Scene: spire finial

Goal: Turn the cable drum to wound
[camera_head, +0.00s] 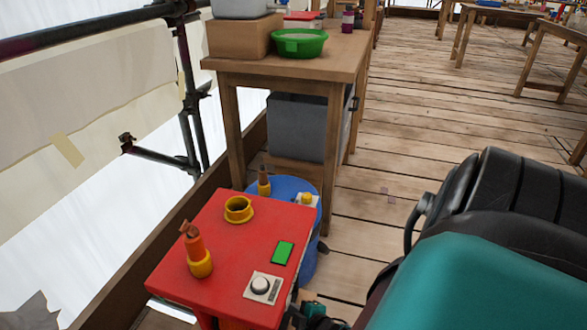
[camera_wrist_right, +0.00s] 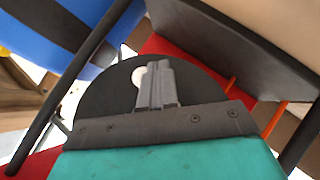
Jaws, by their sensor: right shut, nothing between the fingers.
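A red box-like unit (camera_head: 215,245) stands low at the front, with a green button and a grey dial on top. A round blue body (camera_head: 288,186), possibly the cable drum, shows partly behind it; the red unit hides the rest. In the right wrist view a black disc (camera_wrist_right: 100,95) with a pale spot lies behind the fingers; I cannot tell whether it is part of the drum. My right gripper (camera_wrist_right: 155,68) is shut and empty in front of this disc; contact with it is unclear. My left gripper is not in view.
A wooden table (camera_head: 335,70) with a green bowl (camera_head: 299,43) stands behind the red unit. A grey case (camera_head: 300,125) is beneath it. Scaffold rails and pale sheeting (camera_head: 90,90) run along the left. The plank floor (camera_head: 430,115) to the right is largely clear.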

